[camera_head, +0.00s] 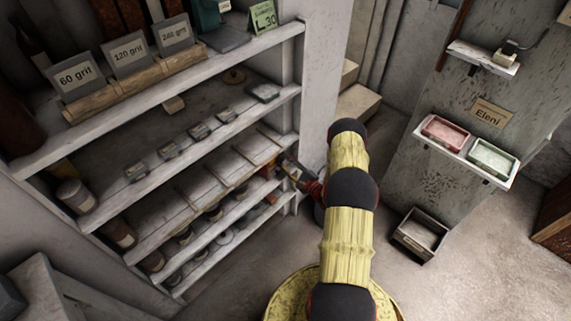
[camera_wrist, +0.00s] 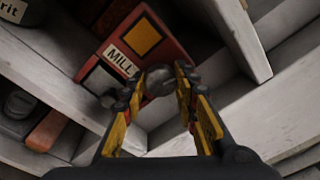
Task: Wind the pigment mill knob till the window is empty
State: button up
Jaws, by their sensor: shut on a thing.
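The pigment mill (camera_wrist: 167,28) is a red box with a white MILL label (camera_wrist: 121,61), tilted in the wrist view. Its square window (camera_wrist: 143,38) shows orange-yellow across its dark frame. The grey round knob (camera_wrist: 158,78) sits on the mill's face, between my fingertips. My gripper (camera_wrist: 155,85) is shut on the knob, and the fingers partly cover it. In the head view my gripper (camera_head: 300,177) reaches into the right end of the shelf, where a small part of the red mill (camera_head: 270,170) shows.
A board edge (camera_wrist: 240,40) runs close to my gripper. At right are trays (camera_head: 444,134) and a floor bin (camera_head: 420,235). Bare floor lies between.

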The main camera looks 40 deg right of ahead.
jog(key=m, duration=0.5)
jog(key=shift+b, duration=0.3)
jog(key=m+y, duration=0.1)
jog(key=m, duration=0.4)
jog(key=shift+m+g, duration=0.3)
jog(key=m+b, duration=0.1)
jog(key=m, duration=0.4)
jog(key=shift+d, duration=0.1)
jog(key=m+y, duration=0.1)
jog(key=m, duration=0.4)
jog(key=shift+m, duration=0.3)
jog(key=o, duration=1.1)
jog(key=shift+o, duration=0.3)
jog(key=shift+s, duration=0.1)
